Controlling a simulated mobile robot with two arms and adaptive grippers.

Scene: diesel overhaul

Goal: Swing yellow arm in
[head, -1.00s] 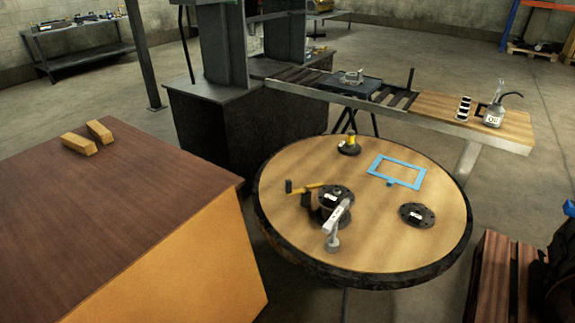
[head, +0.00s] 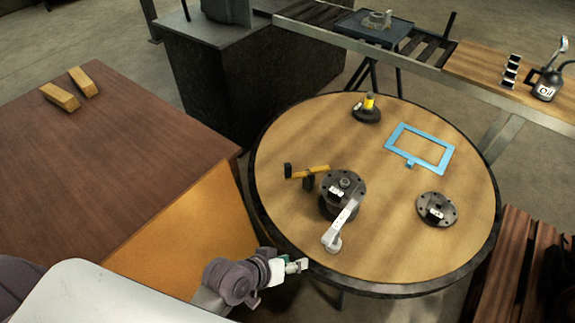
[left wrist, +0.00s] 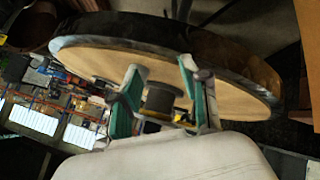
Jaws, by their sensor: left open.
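The yellow arm (head: 309,172) sticks out to the left from a dark round fixture (head: 346,186) on the round wooden table (head: 290,215). A black block sits at its outer end and another dark piece hangs near its middle. A grey arm (head: 340,226) reaches from the same fixture toward the table's front. My left gripper (head: 298,265) is at the table's front left rim, apart from the yellow arm. In the left wrist view its two green-padded fingers (left wrist: 160,85) are spread with nothing between them. The yellow arm (left wrist: 185,118) shows low behind the fingers. My right gripper is not in view.
A blue frame (head: 420,146), a dark flange (head: 437,209) and a dark base with a yellow top (head: 368,109) stand on the table. A brown bench (head: 110,180) with two wooden blocks lies left.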

